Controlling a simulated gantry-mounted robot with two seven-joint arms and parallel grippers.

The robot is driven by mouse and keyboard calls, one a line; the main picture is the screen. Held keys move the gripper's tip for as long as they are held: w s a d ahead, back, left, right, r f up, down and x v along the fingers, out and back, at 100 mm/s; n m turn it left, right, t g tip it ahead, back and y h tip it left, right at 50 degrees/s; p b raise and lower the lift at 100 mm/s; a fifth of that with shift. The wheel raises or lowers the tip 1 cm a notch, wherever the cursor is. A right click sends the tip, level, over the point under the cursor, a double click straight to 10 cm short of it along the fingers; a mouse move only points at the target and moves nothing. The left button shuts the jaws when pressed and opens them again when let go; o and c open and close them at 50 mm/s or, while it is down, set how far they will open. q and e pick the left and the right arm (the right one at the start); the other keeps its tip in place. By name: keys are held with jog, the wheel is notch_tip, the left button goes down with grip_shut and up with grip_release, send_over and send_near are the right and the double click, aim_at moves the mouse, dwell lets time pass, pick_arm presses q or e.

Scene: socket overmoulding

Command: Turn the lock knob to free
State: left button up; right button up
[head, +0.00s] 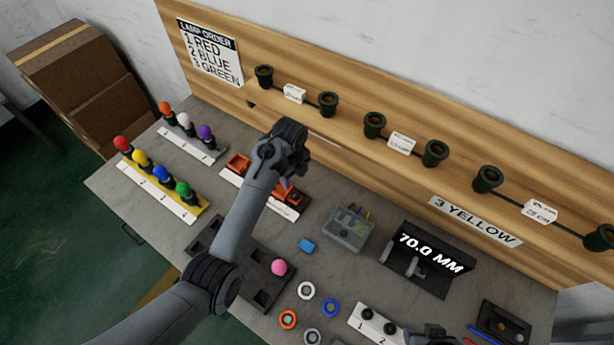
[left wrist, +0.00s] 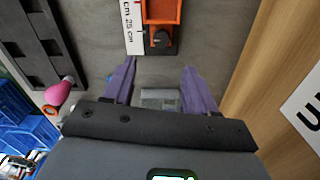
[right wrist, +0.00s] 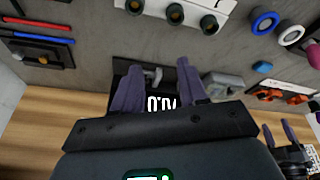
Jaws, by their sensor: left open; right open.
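In the left wrist view the dark knob (left wrist: 160,38) sits at the near end of the orange fixture (left wrist: 161,11). In the head view the fixture (head: 286,193) is partly hidden by my left gripper (head: 284,180). My left gripper is open and empty; in its wrist view the purple fingertips (left wrist: 159,68) point at the knob, with the knob beyond them and apart. My right gripper (right wrist: 160,66) is open and empty, over the black 70.0 MM device (head: 428,262).
A second orange fixture (head: 238,163) stands to the left. A translucent bin (head: 348,230) and a blue block (head: 306,245) lie right of my left arm. A dark tray (head: 262,292) with a pink bulb (head: 279,267) is in front. Lamp sockets line the wooden back board (head: 330,125).

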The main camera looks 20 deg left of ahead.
aim_at(295, 195)
pick_arm(q)
notch_tip(295, 195, down, 9)
jog(key=shift+w+f+b, duration=0.1)
jog(key=shift+f+b, duration=0.1)
jog(key=shift+b, duration=0.8)
jog(key=shift+f, duration=0.7)
pick_arm(e)
jog(key=shift+s+a+f, duration=0.1)
jog(key=shift+s+f, duration=0.15)
jog(key=shift+f, duration=0.5)
jog(key=shift+s+f, duration=0.2)
jog(key=shift+f, duration=0.55)
pick_arm(q)
jog(key=c, duration=1.1)
jog(key=shift+o, duration=0.2)
pick_arm(e)
jog(key=shift+r, duration=0.1)
